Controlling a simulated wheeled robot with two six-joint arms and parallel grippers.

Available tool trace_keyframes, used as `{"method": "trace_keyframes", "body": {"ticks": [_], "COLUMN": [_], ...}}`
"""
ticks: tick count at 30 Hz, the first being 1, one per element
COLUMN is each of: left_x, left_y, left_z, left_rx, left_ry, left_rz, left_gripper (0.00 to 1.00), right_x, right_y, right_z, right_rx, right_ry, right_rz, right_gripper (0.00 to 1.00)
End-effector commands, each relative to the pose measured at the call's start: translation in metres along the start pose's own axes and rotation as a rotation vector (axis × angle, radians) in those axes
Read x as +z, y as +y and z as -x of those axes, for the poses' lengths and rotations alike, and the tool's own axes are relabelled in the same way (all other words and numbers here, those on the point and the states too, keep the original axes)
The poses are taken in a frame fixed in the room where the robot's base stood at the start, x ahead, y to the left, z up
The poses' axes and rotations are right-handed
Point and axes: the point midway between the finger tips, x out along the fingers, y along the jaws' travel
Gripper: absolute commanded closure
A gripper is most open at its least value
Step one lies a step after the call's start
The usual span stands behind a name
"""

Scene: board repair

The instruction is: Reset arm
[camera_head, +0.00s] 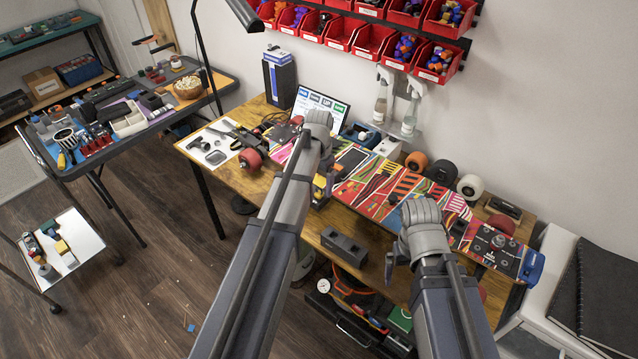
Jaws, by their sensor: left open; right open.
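The long skateboard deck (372,190) with a bright red, orange and blue pattern lies across the wooden workbench (225,180). My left arm reaches up to the deck's left part, with its gripper (325,186) below the wrist, partly hidden. My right arm reaches over the deck's right part, with its gripper (390,264) near the bench's front edge, mostly hidden by the wrist. Both grippers are open, and I see nothing held in either. The arms cover parts of the deck.
A grey block (343,247) sits at the bench's front edge. Wheels, including an orange one (416,162), stand behind the deck. A laptop (320,104) and spray bottles (411,112) are at the back. Red bins (374,42) hang above. A cluttered side table (60,165) stands left.

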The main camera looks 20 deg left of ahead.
Motion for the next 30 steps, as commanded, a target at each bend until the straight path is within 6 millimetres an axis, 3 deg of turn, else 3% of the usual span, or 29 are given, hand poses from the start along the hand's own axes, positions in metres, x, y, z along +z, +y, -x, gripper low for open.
{"method": "trace_keyframes", "body": {"ticks": [10, 30], "left_x": [0.000, 0.000], "left_y": [0.000, 0.000], "left_z": [0.006, 0.051], "left_rx": [0.000, 0.000], "left_ry": [0.000, 0.000], "left_rz": [0.000, 0.000], "left_gripper": [0.18, 0.18], "right_x": [0.000, 0.003], "right_y": [0.001, 0.005], "right_z": [0.006, 0.050], "right_rx": [0.000, 0.000], "right_ry": [0.000, 0.000], "right_rz": [0.000, 0.000], "right_gripper": [0.00, 0.00]}}
